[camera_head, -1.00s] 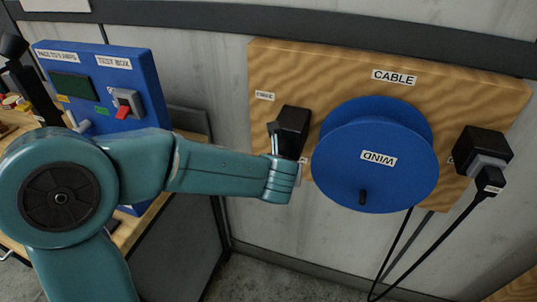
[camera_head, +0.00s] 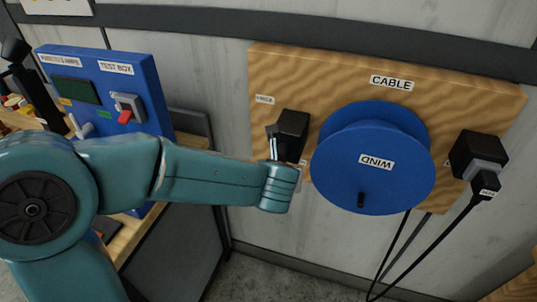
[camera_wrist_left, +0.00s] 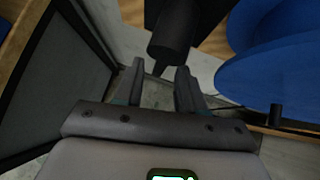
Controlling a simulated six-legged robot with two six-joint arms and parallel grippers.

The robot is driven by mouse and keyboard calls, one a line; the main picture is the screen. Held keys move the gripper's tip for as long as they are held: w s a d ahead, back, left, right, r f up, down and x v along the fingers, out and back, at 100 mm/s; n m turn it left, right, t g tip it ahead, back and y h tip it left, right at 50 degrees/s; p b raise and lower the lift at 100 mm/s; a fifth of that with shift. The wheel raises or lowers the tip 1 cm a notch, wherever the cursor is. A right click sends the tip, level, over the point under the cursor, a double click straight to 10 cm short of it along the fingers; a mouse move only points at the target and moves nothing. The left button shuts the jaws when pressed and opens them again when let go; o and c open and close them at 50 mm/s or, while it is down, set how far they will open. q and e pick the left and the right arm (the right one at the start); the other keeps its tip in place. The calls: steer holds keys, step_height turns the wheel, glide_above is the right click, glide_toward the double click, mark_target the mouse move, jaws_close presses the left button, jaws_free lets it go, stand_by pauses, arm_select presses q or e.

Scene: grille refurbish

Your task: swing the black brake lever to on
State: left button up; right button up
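The black brake block (camera_head: 292,128) is on the left part of the wooden cable board, beside a small white label. In the left wrist view a black lever (camera_wrist_left: 176,38) with a rounded end hangs from a dark block. My left gripper (camera_head: 272,142) is just in front of the brake block and partly covers it. In the left wrist view my left gripper (camera_wrist_left: 161,82) is open, with a gap between its fingers. The lever's end is at the top of that gap; I cannot tell whether it touches a finger. My right gripper is not in view.
A blue drum (camera_head: 375,165) marked WIND, with a black handle (camera_head: 361,199), is right of the brake. A black socket (camera_head: 478,153) with a plugged cable is at the board's right. A blue test box (camera_head: 150,92) stands at the left on a wooden bench (camera_head: 135,235).

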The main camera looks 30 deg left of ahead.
arm_select(q)
steer(key=shift+p+v, duration=1.4)
steer(key=shift+v, duration=1.45)
